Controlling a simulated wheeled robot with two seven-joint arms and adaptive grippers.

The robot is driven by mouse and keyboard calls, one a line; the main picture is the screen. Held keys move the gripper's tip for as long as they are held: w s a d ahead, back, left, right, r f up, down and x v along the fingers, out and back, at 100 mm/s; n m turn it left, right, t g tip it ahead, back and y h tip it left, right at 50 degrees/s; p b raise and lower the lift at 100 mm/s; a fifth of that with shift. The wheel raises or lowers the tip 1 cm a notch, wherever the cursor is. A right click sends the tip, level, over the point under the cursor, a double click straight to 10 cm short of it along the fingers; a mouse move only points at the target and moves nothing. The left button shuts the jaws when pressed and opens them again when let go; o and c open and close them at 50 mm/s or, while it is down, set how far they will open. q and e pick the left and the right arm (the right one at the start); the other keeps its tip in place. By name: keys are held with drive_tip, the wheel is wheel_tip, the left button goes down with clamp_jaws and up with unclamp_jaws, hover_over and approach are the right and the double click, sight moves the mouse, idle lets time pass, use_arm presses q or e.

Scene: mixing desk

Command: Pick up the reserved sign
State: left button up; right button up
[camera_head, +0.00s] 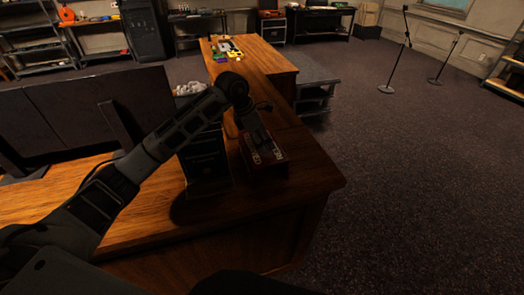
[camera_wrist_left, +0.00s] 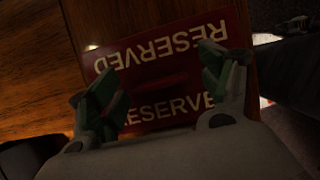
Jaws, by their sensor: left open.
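The reserved sign (camera_head: 274,172) is dark red with light lettering and stands near the right end of the wooden desk in the head view. In the left wrist view the sign (camera_wrist_left: 168,86) fills the middle, with RESERVED upside down on its far face and upright on its near face. My left gripper (camera_head: 259,148) is directly above the sign and points down. In the left wrist view its fingers (camera_wrist_left: 158,78) are open, one toward each end of the sign. Whether they touch it cannot be told. My right gripper is not in view.
Two dark monitors (camera_head: 70,115) stand on the desk at left. A black rack unit (camera_head: 205,165) stands close to the left of the sign. Small colourful items (camera_head: 228,48) lie at the desk's far end.

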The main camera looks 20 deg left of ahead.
use_arm(q)
drive_tip(key=shift+c, duration=0.2)
drive_tip(key=c, duration=1.5)
drive_tip(key=shift+o, duration=0.2)
drive_tip(key=shift+r, duration=0.1)
drive_tip(key=shift+r+b, duration=1.05)
drive_tip(key=shift+r, duration=3.9)
